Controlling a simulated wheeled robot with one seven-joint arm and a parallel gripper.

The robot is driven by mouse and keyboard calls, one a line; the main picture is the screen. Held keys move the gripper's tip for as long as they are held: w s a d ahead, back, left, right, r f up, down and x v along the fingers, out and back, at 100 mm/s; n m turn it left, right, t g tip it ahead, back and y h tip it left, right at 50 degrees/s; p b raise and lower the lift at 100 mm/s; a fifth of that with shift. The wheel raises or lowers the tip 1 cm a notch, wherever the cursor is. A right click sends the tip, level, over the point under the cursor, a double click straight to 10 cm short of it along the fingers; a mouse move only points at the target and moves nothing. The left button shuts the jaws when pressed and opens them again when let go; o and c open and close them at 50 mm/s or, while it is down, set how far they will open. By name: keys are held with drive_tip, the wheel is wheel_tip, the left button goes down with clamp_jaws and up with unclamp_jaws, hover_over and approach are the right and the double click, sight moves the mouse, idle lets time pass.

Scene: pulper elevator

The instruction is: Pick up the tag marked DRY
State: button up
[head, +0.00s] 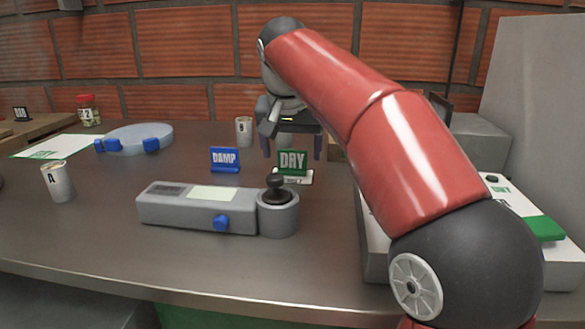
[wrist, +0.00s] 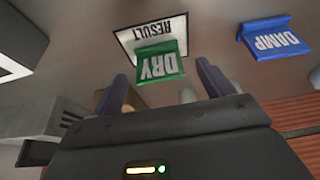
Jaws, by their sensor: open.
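The green DRY tag (head: 292,162) stands on a white card marked RESULT (head: 305,178) on the grey table. It shows upside down in the wrist view (wrist: 161,64), with the RESULT card (wrist: 135,31) beyond it. My gripper (head: 292,152) is open and empty, just behind the tag in the head view. In the wrist view my gripper's fingers (wrist: 163,76) are spread to either side of the tag. I cannot tell whether the tag is fully between them. The blue DAMP tag (head: 225,159) stands to the left, and it also shows in the wrist view (wrist: 275,40).
A grey meter (head: 197,207) with a black knob lies in front of the tags. Cup B (head: 244,131) stands behind, cup A (head: 58,182) at left. A round pale-blue disc (head: 139,138) lies back left. A white-topped box (head: 374,240) stands right, partly behind my arm.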

sight(292, 162)
drive_tip(key=shift+x, duration=1.35)
drive_tip(key=c, duration=1)
drive_tip(key=shift+r, duration=0.15)
drive_tip(key=shift+c, duration=0.2)
